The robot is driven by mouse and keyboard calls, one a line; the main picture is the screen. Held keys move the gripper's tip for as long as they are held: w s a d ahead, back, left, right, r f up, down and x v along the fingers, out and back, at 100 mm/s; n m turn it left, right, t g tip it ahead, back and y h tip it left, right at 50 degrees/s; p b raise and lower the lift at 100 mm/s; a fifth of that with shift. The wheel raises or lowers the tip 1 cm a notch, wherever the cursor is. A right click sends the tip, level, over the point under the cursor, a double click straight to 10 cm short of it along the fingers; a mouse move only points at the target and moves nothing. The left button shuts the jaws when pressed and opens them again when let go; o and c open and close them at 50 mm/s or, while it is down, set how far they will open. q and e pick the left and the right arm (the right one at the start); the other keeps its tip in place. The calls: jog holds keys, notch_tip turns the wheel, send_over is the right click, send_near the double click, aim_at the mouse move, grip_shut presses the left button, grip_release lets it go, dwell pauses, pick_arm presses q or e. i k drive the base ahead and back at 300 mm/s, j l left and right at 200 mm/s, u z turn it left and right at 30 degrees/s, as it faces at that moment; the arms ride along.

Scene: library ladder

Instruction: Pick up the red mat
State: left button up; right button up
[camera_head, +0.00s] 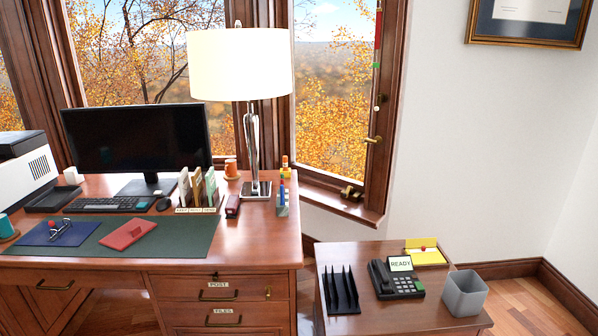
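A small flat red rectangle, which fits the red mat (128,234), lies at an angle on the dark green desk pad (185,245) on the wooden desk. Its top is in full view and nothing covers it. Neither of my grippers shows in the head view.
A keyboard (100,205), mouse (164,204) and monitor (138,137) stand behind the pad. A lamp (240,65) stands at the desk's back right. The desk's front right is clear. A lower side table holds a phone (396,280) and grey bin (464,293).

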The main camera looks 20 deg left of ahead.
aim_at(121, 239)
jog(key=i+u, duration=0.2)
jog(key=u, duration=0.3)
jog(key=i+u, duration=0.2)
jog(key=u, duration=0.3)
jog(key=i+l+u, duration=0.1)
jog(key=u, duration=0.4)
jog(key=i+l+u, duration=0.2)
jog(key=u, duration=0.3)
jog(key=i+l+u, duration=0.2)
jog(key=u, duration=0.3)
jog(key=l, duration=0.1)
